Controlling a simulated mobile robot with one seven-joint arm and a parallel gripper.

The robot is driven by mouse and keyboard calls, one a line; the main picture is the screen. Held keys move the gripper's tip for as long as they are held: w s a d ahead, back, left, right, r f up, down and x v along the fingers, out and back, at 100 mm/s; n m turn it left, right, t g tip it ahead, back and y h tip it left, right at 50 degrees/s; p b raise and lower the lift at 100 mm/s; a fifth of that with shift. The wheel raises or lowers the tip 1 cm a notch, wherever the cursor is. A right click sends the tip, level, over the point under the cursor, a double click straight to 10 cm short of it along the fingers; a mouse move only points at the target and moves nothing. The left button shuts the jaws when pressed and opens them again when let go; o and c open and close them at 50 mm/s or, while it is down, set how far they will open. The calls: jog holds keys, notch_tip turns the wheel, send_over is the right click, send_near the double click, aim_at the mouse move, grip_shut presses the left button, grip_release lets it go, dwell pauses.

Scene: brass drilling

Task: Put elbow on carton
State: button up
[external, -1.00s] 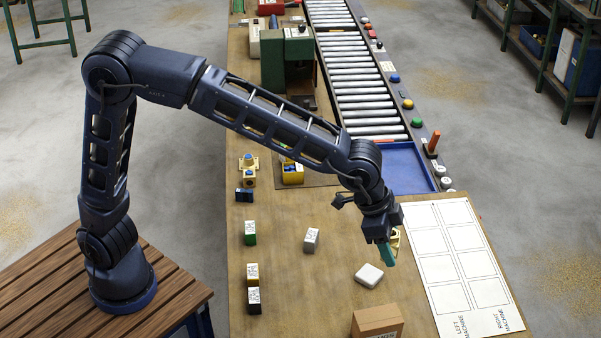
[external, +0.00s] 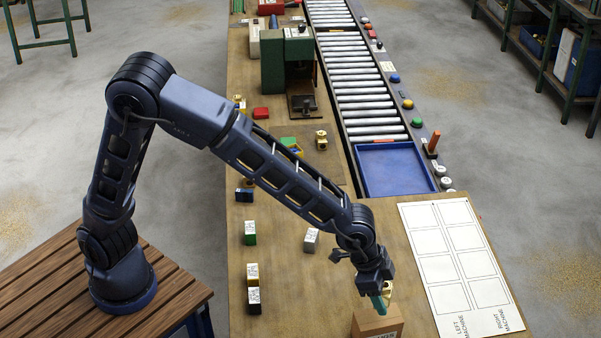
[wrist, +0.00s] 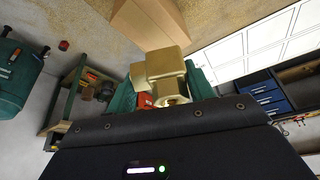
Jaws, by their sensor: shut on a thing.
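My gripper (external: 383,303) has teal fingers and is shut on a brass elbow (external: 388,289). In the wrist view the elbow (wrist: 166,72) sits between the fingers, its blocky end pointing outward. The brown carton (external: 377,325) stands at the front of the bench, cut by the lower picture edge. It also shows in the wrist view (wrist: 152,22), just beyond the elbow. My gripper is at the carton's back edge in the external view. I cannot tell whether the elbow touches the carton.
A white sheet with printed boxes (external: 445,255) lies to the right. Small labelled blocks, such as a green one (external: 249,233) and a grey one (external: 311,240), stand to the left. Another brass fitting (external: 321,140) stands farther back. A blue tray (external: 392,168) ends the roller conveyor.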

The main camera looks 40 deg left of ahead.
aim_at(376, 311)
jog(key=shift+f, duration=2.4)
jog(key=shift+f, duration=0.15)
jog(key=o, duration=1.4)
jog(key=shift+a+r, duration=0.1)
jog(key=shift+r, duration=0.35)
jog(key=v, duration=1.1)
jog(key=shift+s+a+r, duration=0.1)
jog(key=shift+a, duration=0.1)
